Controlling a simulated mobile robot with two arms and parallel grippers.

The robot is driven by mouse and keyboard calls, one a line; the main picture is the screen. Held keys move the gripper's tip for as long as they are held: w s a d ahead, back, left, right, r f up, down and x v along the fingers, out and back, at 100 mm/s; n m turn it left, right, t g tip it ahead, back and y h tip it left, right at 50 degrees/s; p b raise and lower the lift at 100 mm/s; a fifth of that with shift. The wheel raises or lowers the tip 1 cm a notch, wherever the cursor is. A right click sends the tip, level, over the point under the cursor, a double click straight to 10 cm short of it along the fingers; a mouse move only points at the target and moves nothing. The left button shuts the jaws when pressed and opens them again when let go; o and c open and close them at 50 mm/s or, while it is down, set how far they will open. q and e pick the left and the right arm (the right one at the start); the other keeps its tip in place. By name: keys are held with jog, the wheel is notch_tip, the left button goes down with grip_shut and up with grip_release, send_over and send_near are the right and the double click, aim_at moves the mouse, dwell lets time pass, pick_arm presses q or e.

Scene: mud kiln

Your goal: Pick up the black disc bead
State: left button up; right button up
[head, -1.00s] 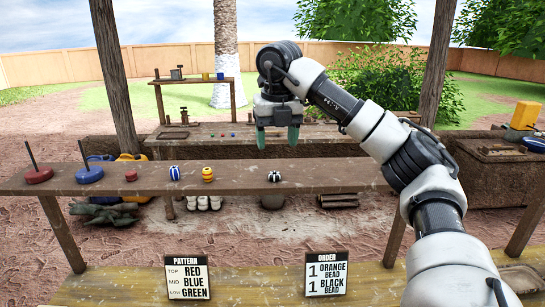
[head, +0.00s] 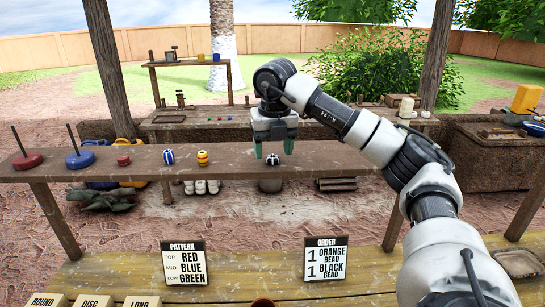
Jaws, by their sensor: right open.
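The black bead with white marks (head: 272,160) sits on the long wooden plank table, right of the other beads. My right gripper (head: 273,150) is open, pointing down, with its two green fingertips to either side of and just above the bead in the picture. I cannot tell whether the fingers touch it. My left gripper is not in view.
On the plank (head: 110,170) stand a yellow-orange striped bead (head: 203,157), a blue-white striped bead (head: 168,157), a small red disc (head: 123,160), and blue (head: 80,159) and red (head: 28,161) discs with upright rods. Pattern (head: 184,262) and order (head: 325,258) signs stand in front.

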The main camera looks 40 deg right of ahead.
jog(key=shift+f, duration=0.8)
jog(key=shift+d+f, duration=0.1)
jog(key=shift+f, duration=0.05)
jog(key=shift+w, duration=0.1)
jog(key=c, duration=1)
